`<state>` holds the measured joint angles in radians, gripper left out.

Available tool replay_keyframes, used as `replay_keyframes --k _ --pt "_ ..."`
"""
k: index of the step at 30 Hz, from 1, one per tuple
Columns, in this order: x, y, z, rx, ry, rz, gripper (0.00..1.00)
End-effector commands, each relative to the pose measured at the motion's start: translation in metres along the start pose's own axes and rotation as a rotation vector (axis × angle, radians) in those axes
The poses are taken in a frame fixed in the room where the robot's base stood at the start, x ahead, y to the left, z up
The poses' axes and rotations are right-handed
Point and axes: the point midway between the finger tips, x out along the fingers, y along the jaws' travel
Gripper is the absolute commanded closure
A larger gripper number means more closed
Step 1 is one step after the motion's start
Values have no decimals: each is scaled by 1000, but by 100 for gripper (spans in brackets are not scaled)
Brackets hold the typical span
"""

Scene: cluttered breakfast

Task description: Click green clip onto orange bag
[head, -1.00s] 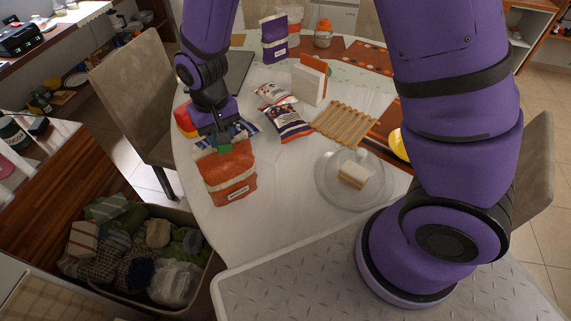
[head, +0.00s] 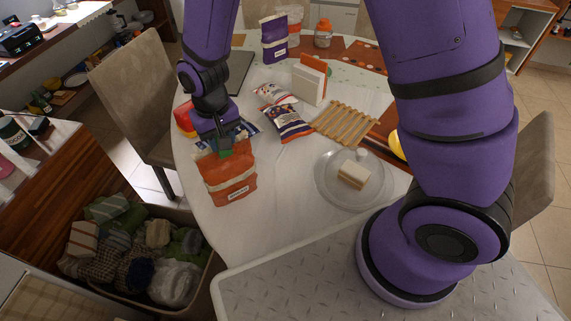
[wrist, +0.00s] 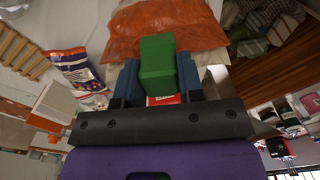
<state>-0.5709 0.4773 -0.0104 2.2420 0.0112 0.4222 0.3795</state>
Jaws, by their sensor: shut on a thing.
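The orange bag (head: 230,178) stands on the near left part of the white table, with a pale band and a small label on its front. My gripper (head: 223,146) is just above and behind the bag's top edge. It is shut on the green clip (wrist: 158,62), which sits between the two blue-grey fingers in the wrist view. The orange bag also shows in the wrist view (wrist: 195,22), right beyond the clip. The clip (head: 226,153) is at the bag's top in the head view. I cannot tell whether it touches or grips the bag.
A clear plate (head: 325,184) holds a sandwich-like block. A bin of cloth bundles (head: 203,270) stands on the floor at left.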

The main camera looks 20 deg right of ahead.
Motion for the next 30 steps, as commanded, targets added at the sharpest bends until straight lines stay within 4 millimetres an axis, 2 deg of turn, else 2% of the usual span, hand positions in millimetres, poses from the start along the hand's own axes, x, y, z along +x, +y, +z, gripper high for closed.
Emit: replay_keyframes --k 15,16,19,20,25,26,27,30 --pt "9 0 0 0 0 0 100" --pt "9 0 0 0 0 0 61" --pt "9 0 0 0 0 0 38" --pt "9 0 0 0 0 0 35" --pt "9 0 0 0 0 0 35" --pt "9 0 0 0 0 0 40" --pt "9 0 0 0 0 0 49" --pt "9 0 0 0 0 0 50"
